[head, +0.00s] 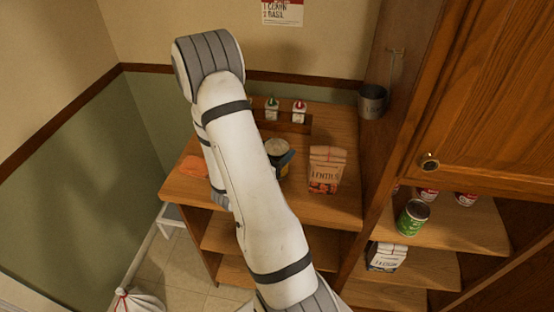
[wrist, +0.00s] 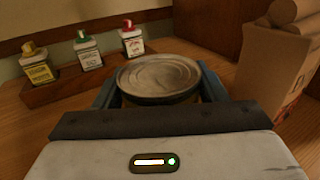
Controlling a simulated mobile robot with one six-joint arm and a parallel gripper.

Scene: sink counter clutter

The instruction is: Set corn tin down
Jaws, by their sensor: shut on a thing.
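The corn tin (wrist: 158,78) shows its round metal lid in the wrist view, between the two blue-grey fingers of my gripper (wrist: 158,92). The fingers are shut on its sides. In the head view the tin's pale top (head: 278,147) shows just right of my arm, over the wooden counter (head: 335,208), with my gripper (head: 284,160) around it. The tin looks upright. Its label is mostly hidden, and I cannot tell whether its base touches the counter.
A lentils bag (head: 326,170) stands close to the tin's right. Small bottles (wrist: 87,50) stand in a wooden rack (wrist: 65,88) behind it. An orange cloth-like thing (head: 193,167) lies at the counter's left. A green tin (head: 412,217) stands on the right shelf. The counter's front right is clear.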

